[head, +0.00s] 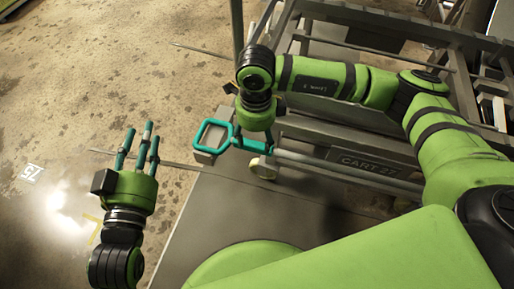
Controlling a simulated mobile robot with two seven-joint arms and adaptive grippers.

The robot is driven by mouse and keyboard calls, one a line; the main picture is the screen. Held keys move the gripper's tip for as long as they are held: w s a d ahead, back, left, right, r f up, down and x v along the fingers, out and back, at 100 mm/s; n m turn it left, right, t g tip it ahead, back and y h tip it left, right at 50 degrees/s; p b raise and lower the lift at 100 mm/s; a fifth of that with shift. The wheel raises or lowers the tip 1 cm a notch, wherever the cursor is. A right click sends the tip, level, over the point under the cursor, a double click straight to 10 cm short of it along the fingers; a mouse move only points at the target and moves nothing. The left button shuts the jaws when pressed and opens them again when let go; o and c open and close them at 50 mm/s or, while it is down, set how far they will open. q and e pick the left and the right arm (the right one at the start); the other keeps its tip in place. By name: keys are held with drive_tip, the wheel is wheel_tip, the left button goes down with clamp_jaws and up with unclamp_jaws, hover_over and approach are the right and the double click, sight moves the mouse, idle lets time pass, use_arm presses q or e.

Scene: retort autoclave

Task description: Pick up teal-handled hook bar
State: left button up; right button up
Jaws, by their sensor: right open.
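The teal-handled hook bar shows as a teal loop handle (201,132) at the end of the cart, near the picture's middle. My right gripper (255,143) is at the right side of this loop, pointing down and open. Its teal fingers and the teal handle overlap in the picture, so I cannot tell whether they touch. The rest of the bar is hard to tell from the grey rails beside it. My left gripper (138,142) is at the left, over the floor, with its teal fingers spread apart and empty.
A grey cart (330,136) with rails and a label reading "CART 27" (368,163) fills the upper right. A cream caster wheel (263,168) is below my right gripper. A thin rod (180,165) shows behind my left gripper. The stained floor (90,70) at upper left is clear.

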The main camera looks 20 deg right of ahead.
sight(258, 147)
drive_tip(key=shift+s+d+f, duration=0.1)
drive_tip(key=shift+f, duration=0.85)
wheel_tip(258, 147, down, 5)
drive_tip(key=shift+d+r+b, duration=0.15)
drive_tip(key=shift+r+b, duration=0.05)
drive_tip(key=shift+b, duration=0.75)
use_arm(q)
drive_tip(key=s+d+r+m+t+h, duration=0.2)
drive_tip(key=s+r+t+h, duration=0.3)
drive_tip(key=r, duration=0.6)
drive_tip(key=shift+d+r+t, duration=0.2)
drive_tip(key=shift+r+t, duration=0.1)
drive_tip(key=shift+t, duration=0.2)
use_arm(e)
drive_tip(key=shift+c, duration=0.4)
clamp_jaws()
drive_tip(key=shift+r, duration=0.1)
